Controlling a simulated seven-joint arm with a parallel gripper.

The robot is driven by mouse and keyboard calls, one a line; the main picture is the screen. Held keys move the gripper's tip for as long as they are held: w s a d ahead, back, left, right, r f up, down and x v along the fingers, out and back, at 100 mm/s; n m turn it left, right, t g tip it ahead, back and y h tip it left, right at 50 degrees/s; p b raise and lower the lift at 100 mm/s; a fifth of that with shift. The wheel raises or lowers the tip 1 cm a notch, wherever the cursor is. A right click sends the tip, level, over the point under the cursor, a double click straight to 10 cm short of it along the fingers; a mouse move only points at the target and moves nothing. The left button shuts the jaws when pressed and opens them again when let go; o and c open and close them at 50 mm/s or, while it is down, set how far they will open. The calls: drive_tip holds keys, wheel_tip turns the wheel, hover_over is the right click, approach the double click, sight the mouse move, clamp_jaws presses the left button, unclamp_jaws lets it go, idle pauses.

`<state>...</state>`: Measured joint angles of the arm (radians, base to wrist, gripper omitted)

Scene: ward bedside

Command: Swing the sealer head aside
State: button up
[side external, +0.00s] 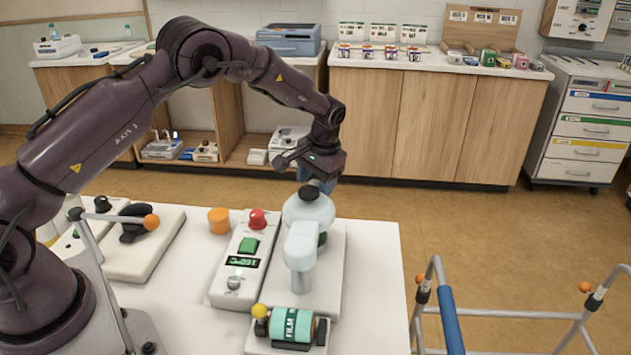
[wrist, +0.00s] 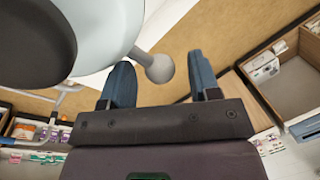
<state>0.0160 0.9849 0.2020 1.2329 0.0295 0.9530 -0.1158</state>
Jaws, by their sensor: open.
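The sealer head (side external: 308,209) is a pale, rounded piece at the far end of a pale swing arm (side external: 301,245), over a white base plate (side external: 329,270). In the wrist view the head (wrist: 105,25) fills the upper left, with a dark round part beside it. A grey ball knob (wrist: 158,68) on a short stalk sticks out from the head. My gripper (side external: 308,178) is at the head's far side, pointing down. In the wrist view its two blue fingers (wrist: 160,72) are apart, with the knob between their tips in the picture. I cannot tell whether they touch it.
A control box (side external: 240,262) with a red button and green switch stands left of the sealer. A walker frame (side external: 447,315) stands right of the table. The floor beyond is clear.

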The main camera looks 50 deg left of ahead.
drive_tip(key=shift+f, duration=0.1)
drive_tip(key=shift+a, duration=0.1)
clamp_jaws()
drive_tip(key=shift+w+d+m, duration=0.3)
drive_tip(key=shift+w+d, duration=0.1)
drive_tip(key=w+d+m+t+h, duration=0.1)
drive_tip(key=w+d+m+t, duration=0.1)
drive_tip(key=d+m, duration=1.1)
drive_tip(key=shift+w+d+m, duration=0.3)
drive_tip(key=shift+w+d, duration=0.3)
drive_tip(key=shift+d, duration=4.1)
drive_tip(key=shift+r+t, duration=0.2)
drive_tip(key=shift+t, duration=0.1)
